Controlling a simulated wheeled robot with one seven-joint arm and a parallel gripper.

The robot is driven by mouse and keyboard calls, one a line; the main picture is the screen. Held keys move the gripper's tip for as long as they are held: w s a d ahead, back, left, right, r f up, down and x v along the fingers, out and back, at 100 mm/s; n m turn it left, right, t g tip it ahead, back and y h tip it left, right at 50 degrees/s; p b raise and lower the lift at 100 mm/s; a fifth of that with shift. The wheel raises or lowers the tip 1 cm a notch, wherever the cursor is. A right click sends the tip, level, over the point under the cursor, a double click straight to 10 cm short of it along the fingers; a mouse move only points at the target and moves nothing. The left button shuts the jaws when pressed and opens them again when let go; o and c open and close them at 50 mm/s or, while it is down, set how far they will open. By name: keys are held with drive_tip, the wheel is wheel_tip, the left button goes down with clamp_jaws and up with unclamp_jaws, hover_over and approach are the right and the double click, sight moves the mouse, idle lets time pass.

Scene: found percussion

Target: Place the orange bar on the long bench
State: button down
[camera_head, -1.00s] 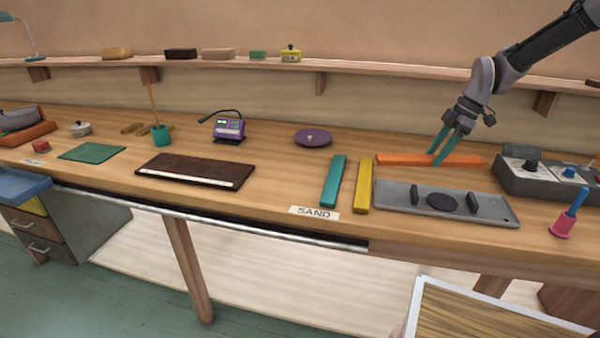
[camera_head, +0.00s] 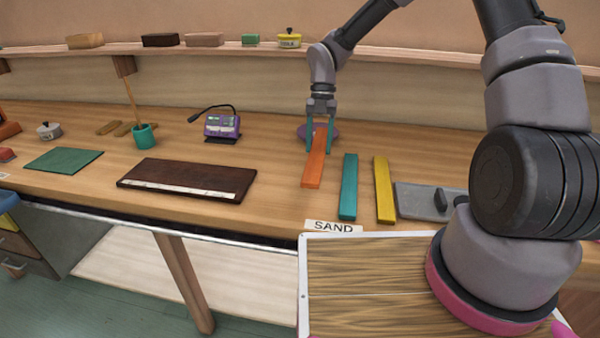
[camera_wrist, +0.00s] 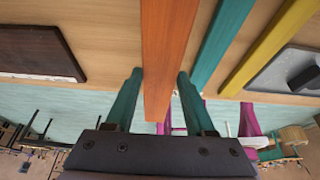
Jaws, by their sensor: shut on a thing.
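The orange bar (camera_head: 314,170) is held between the teal fingers of my gripper (camera_head: 319,148), which is shut on it. The bar lies lengthwise front to back over the long bench (camera_head: 272,150), left of a teal bar (camera_head: 348,188). It looks level and at or just above the bench top; I cannot tell whether it touches. In the wrist view the orange bar (camera_wrist: 167,45) runs between the fingers, roughly parallel to the teal bar (camera_wrist: 222,40). The bar's far end is partly hidden by my gripper in the head view.
A yellow bar (camera_head: 384,190) lies right of the teal one, then a grey tray (camera_head: 415,203) partly behind my arm. A dark board (camera_head: 180,180) is to the left. A purple disc (camera_head: 303,132) sits behind the gripper. A SAND label (camera_head: 333,227) is at the front edge.

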sight(318, 146)
wheel_tip(318, 146, down, 4)
drive_tip(key=shift+a+f, duration=0.1)
drive_tip(key=shift+f, duration=2.05)
drive_tip(key=shift+c, duration=1.3)
unclamp_jaws()
drive_tip(key=shift+f, duration=0.1)
